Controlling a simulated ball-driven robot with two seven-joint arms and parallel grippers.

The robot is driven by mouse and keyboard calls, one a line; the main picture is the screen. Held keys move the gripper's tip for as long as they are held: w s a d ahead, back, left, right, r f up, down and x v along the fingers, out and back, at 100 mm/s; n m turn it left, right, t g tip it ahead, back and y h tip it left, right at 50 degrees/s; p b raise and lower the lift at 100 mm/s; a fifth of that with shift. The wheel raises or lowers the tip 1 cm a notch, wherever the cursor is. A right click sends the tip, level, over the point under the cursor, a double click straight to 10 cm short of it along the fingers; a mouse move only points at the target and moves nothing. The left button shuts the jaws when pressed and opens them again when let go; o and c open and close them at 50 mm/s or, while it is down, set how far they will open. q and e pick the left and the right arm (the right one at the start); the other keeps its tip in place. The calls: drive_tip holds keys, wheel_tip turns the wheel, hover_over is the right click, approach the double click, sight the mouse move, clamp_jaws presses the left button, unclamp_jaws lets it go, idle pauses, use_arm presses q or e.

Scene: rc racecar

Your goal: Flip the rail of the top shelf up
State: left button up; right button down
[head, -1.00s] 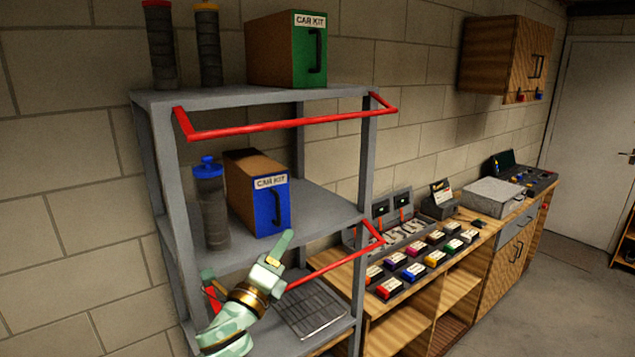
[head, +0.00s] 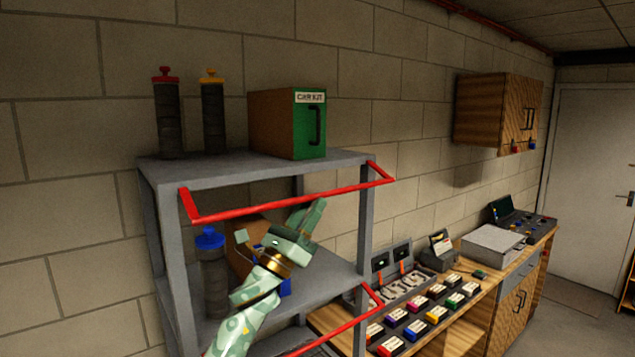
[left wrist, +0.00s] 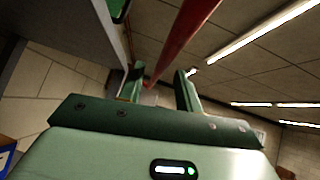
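The top shelf's red rail (head: 290,203) hangs forward and below the edge of the top shelf (head: 225,172) in the head view. My left gripper (head: 278,222) is open and empty, just below the rail's front bar, fingers pointing up. In the left wrist view, the red rail (left wrist: 185,40) runs down toward the gap between the two open fingers (left wrist: 160,82). I cannot tell whether they touch it. My right gripper is not in view.
On the top shelf stand a green-fronted car kit box (head: 288,125), a red-capped bottle (head: 166,115) and a yellow-capped bottle (head: 212,115). A blue-capped bottle (head: 212,275) and a partly hidden box are on the shelf below. A lower red rail (head: 335,335) is below.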

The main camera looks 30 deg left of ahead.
use_arm(q)
drive_tip(key=x, duration=0.2)
drive_tip(key=shift+w+r+p, duration=0.15)
drive_tip(key=shift+r+p, duration=0.15)
drive_tip(key=shift+p, duration=0.1)
drive_tip(key=shift+w+d+r, duration=0.1)
drive_tip(key=shift+w+r, duration=0.05)
drive_tip(key=shift+w, duration=0.2)
clamp_jaws()
